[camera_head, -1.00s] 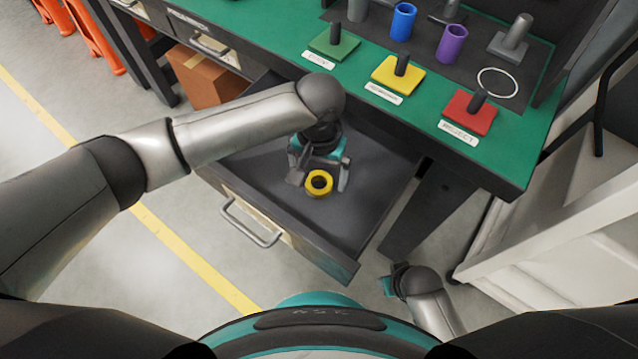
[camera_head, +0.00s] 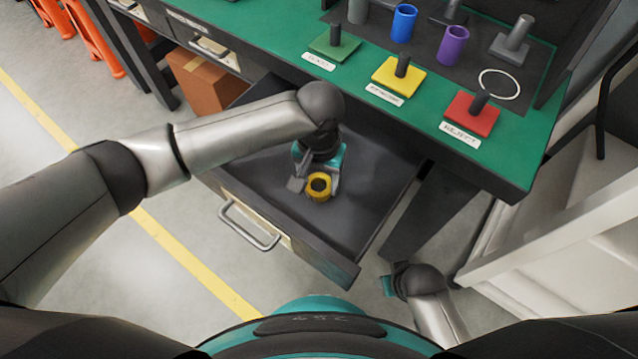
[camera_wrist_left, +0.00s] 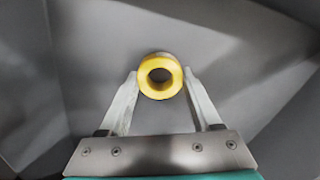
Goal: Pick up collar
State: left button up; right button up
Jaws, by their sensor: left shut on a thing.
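The collar (camera_head: 319,187) is a short yellow ring with a dark round hole, inside the open grey drawer (camera_head: 365,185). My left gripper (camera_head: 317,184) reaches down into the drawer and is shut on the collar. In the left wrist view the collar (camera_wrist_left: 160,76) sits between the tips of the two fingers of my left gripper (camera_wrist_left: 160,82), with its hole facing the camera. I cannot tell whether the collar touches the drawer floor. My right gripper (camera_head: 392,284) is low beside the drawer, partly in view; its fingers do not show clearly.
Above the drawer, the green bench (camera_head: 290,45) holds a green plate (camera_head: 335,46), a yellow plate (camera_head: 399,76) and a red plate (camera_head: 472,112), each with a peg. Blue (camera_head: 404,22) and purple (camera_head: 453,45) cylinders stand behind. The drawer's walls surround my left gripper.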

pick_arm(q)
grip_shut()
jog(key=shift+r, duration=0.1)
dwell(0.4)
